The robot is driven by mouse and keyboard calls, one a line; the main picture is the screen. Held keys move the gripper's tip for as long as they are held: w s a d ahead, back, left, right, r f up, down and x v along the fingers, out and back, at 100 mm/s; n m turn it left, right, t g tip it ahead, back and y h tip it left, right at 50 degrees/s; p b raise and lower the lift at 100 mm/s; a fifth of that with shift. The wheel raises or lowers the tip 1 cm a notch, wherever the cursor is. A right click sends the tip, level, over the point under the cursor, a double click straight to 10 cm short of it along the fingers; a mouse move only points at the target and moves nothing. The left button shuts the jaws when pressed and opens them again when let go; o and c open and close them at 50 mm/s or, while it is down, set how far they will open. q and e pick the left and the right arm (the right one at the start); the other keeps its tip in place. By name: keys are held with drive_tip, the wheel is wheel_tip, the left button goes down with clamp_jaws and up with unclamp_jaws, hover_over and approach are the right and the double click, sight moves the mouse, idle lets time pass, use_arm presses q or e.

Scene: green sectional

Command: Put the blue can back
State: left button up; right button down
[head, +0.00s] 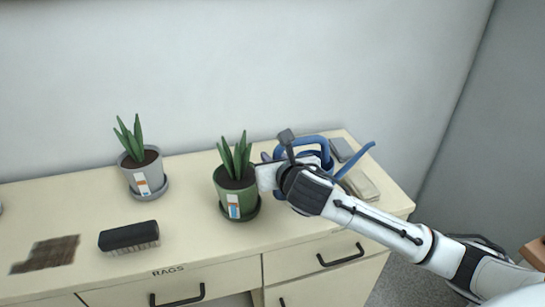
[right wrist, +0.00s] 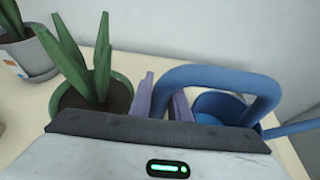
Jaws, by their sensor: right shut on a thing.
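The blue can (head: 325,150) is a watering can with an arched handle and a long spout pointing right. It is at the right end of the cream dresser, partly hidden by my right arm. My right gripper (head: 270,160) is shut on its handle. In the right wrist view, the purple fingers (right wrist: 164,98) are on either side of the blue handle, and the can's body (right wrist: 220,105) shows to the right. I cannot tell whether the can's base touches the dresser top. My left gripper is not in view.
A plant in a green pot (head: 235,190) stands just left of my right gripper. Flat boxes (head: 360,185) lie at the right end. The wall is behind.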

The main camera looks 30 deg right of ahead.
drive_tip(key=c, duration=1.7)
unclamp_jaws()
drive_tip(key=shift+o, duration=0.2)
drive_tip(key=v, duration=1.2)
drive_tip(key=shift+p, duration=0.3)
drive_tip(key=shift+r, duration=0.15)
